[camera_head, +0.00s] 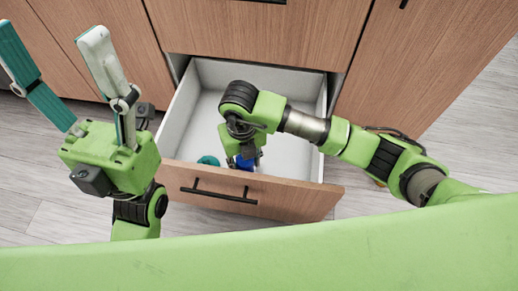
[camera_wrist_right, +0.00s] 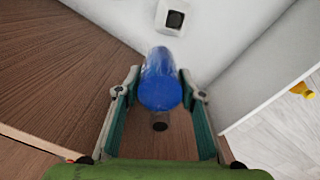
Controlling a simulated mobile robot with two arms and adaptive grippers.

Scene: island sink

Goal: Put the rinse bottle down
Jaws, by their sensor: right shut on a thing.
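The rinse bottle is blue; a small part of it (camera_head: 245,163) shows below my right gripper in the head view. In the right wrist view the bottle (camera_wrist_right: 160,85) sits between the two teal-padded fingers, its round blue end toward the camera. My right gripper (camera_head: 238,162) reaches down into the open drawer (camera_head: 300,158) and is shut on the bottle. Its fingertips are largely hidden by the wrist in the head view. I cannot tell if the bottle touches the drawer floor. My left gripper (camera_head: 53,45) is raised at the left, fingers spread, empty.
The drawer has white inner walls and a wooden front with a dark handle (camera_head: 218,196). Wooden cabinet fronts (camera_head: 260,35) stand behind. Bare floor (camera_head: 35,170) lies at the left.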

